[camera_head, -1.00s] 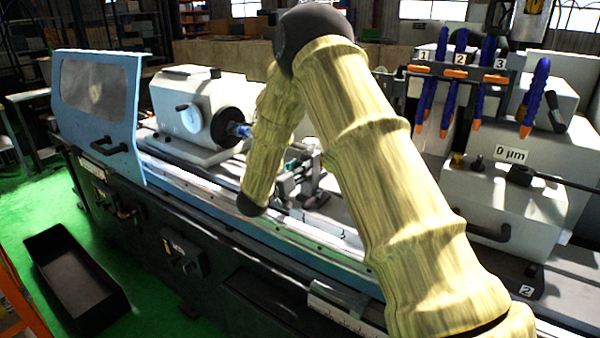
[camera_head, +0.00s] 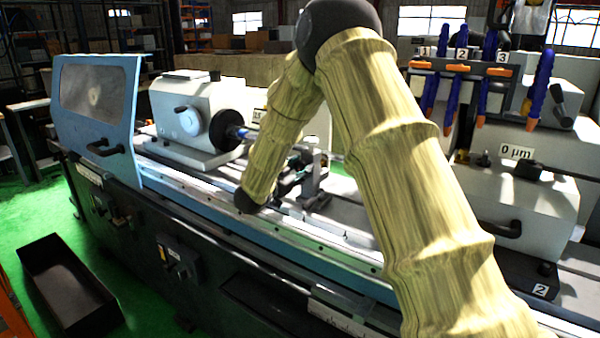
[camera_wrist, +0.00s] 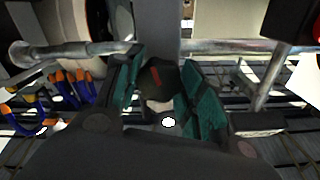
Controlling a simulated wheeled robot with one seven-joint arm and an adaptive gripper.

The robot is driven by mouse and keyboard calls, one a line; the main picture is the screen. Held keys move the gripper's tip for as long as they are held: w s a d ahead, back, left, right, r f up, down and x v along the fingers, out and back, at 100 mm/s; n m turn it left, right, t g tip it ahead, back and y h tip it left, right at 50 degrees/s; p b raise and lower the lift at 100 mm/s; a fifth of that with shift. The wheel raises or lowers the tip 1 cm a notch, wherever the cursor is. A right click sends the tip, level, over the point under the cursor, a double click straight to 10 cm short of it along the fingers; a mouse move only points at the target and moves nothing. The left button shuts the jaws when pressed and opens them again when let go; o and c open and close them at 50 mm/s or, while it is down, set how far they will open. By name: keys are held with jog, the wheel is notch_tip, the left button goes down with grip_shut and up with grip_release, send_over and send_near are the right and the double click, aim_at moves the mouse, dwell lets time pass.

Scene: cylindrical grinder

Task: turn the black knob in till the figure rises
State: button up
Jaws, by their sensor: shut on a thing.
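The black knob (camera_wrist: 163,74) with a red mark on its face sits between the finger pads in the wrist view. My gripper (camera_wrist: 160,92) has dark green pads, one on each side of the knob, and is shut on it. In the head view my gripper (camera_head: 297,172) is small and partly covered by my arm, beside the metal fixture on the machine bed; the knob cannot be made out there. The figure sign (camera_head: 515,152) at the right, on the white housing, reads 0 µm.
A grey headstock (camera_head: 185,115) with a dark chuck stands left of my gripper. The blue guard door (camera_head: 97,105) is at the far left. Blue and orange hoses (camera_head: 487,80) hang at the right. A metal bar (camera_wrist: 75,52) crosses behind the fingers. A black bin (camera_head: 65,285) lies on the floor.

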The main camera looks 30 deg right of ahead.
dwell(0.3)
jog(key=o, duration=1)
jog(key=v, duration=1.2)
jog(key=shift+w, duration=0.1)
